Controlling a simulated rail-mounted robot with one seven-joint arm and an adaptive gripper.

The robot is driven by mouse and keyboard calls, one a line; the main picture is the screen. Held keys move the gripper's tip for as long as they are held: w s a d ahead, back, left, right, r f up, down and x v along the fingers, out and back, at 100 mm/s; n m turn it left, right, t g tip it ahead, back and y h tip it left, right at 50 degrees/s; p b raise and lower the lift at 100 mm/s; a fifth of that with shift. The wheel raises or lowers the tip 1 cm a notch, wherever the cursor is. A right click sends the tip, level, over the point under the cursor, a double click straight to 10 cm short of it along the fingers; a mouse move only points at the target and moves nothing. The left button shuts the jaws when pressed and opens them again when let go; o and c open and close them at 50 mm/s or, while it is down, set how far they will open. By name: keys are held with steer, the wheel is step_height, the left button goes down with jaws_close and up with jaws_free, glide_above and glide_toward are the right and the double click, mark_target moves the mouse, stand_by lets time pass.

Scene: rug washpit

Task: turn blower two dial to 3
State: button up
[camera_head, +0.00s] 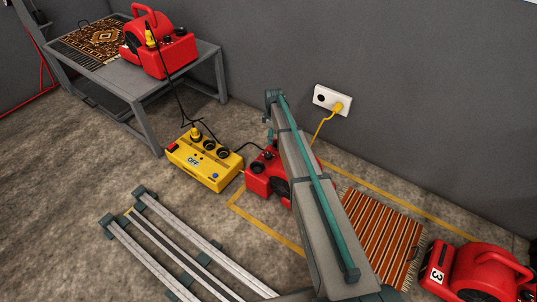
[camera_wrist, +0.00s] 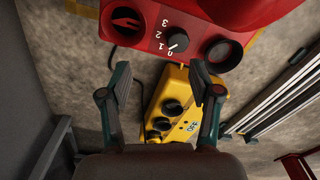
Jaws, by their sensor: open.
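A red blower (camera_head: 262,182) stands on the floor, partly hidden behind my arm in the head view; no number shows on it. In the wrist view its red panel (camera_wrist: 145,35) fills the top, with a round black dial (camera_wrist: 178,40) beside the printed marks 0 to 3. The dial's pale pointer seems to be at the 0 end. My gripper (camera_wrist: 160,78) is open and empty, its fingers apart below the dial in the picture and not touching it. In the head view my gripper is hidden or hard to make out.
A yellow power box (camera_head: 205,163) marked OFF sits beside the blower; it also shows between my fingers (camera_wrist: 180,90). Another red blower (camera_head: 160,45) stands on a grey table (camera_head: 135,90). A blower marked 3 (camera_head: 475,272) and a striped rug (camera_head: 380,235) lie right. Cables cross the floor.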

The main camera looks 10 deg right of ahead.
mark_target(268, 154)
steer(key=shift+w+d+f+n+b, duration=0.25)
steer(key=shift+w+f+b, duration=0.1)
steer(key=shift+w+f, duration=0.05)
steer(key=shift+w+d+f+n+b, duration=0.2)
steer(key=shift+w+f+n+b, duration=0.1)
steer(key=shift+w+f, duration=0.1)
steer(key=shift+w+d+n+y+b, duration=0.2)
steer(key=shift+w+n+y+b, duration=0.1)
steer(key=shift+n+b, duration=0.15)
steer(key=s+a+f+n+g+b, duration=0.1)
steer(key=f+n+b, duration=0.1)
steer(key=n, duration=0.2)
steer(key=s+a+f+n+g+y+b, duration=0.1)
steer(key=f+n+b, duration=0.1)
steer(key=f+n, duration=0.1)
steer(key=s+a+f+n+g+y+b, duration=0.1)
steer(key=s+f+n+b, duration=0.1)
steer(key=n, duration=0.4)
steer(key=shift+a+f+b, duration=0.25)
steer(key=shift+f+b, duration=0.2)
steer(key=shift+f, duration=0.3)
